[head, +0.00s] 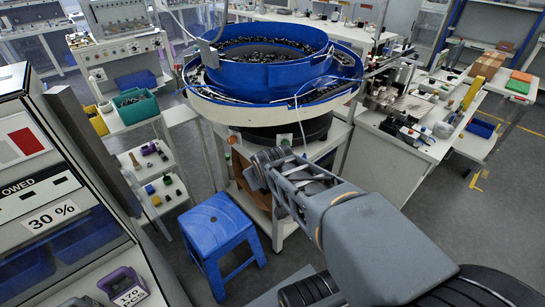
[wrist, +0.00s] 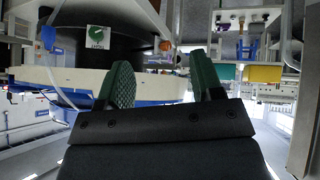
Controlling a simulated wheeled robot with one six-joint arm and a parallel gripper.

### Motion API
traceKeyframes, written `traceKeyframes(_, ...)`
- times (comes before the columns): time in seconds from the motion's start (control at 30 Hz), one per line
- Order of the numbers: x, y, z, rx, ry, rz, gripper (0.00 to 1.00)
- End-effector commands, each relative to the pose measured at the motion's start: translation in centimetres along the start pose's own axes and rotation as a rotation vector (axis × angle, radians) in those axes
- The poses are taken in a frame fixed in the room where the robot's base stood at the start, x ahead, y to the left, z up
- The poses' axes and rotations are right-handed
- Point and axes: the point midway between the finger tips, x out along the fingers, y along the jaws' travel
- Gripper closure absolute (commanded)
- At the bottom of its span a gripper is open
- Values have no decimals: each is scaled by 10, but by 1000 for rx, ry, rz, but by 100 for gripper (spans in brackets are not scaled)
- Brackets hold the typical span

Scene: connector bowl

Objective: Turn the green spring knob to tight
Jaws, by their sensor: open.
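A round green knob (wrist: 103,35) shows on a white square plate with small dark lettering, on the black drum under the blue bowl. The wrist view appears upside down. A small white and green patch on the drum (head: 285,140) in the head view looks like the same plate. My gripper (wrist: 160,72) is open, with its two green-padded fingers apart and nothing between them. The knob lies beyond the left finger in that picture, apart from it. In the head view my gripper (head: 258,168) is in front of the stand, below and left of the plate; its fingertips are hard to make out.
The blue bowl (head: 265,75) with dark parts sits above the drum, with a wide rim over it. An orange knob (wrist: 165,46) is beside the plate. A blue stool (head: 215,230) stands left on the floor. A bench (head: 410,140) is at right.

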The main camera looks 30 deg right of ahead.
Motion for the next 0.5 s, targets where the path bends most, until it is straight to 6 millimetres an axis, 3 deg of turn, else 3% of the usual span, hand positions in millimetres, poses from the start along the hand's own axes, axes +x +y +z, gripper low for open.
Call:
traceKeyframes(0.03,41,10,18,-24,70,51,40)
traceKeyframes(0.2,98,50,21,-148,316,222,40)
traceKeyframes(0.33,122,75,28,-240,462,351,40)
traceKeyframes(0.5,137,99,37,-331,590,483,40)
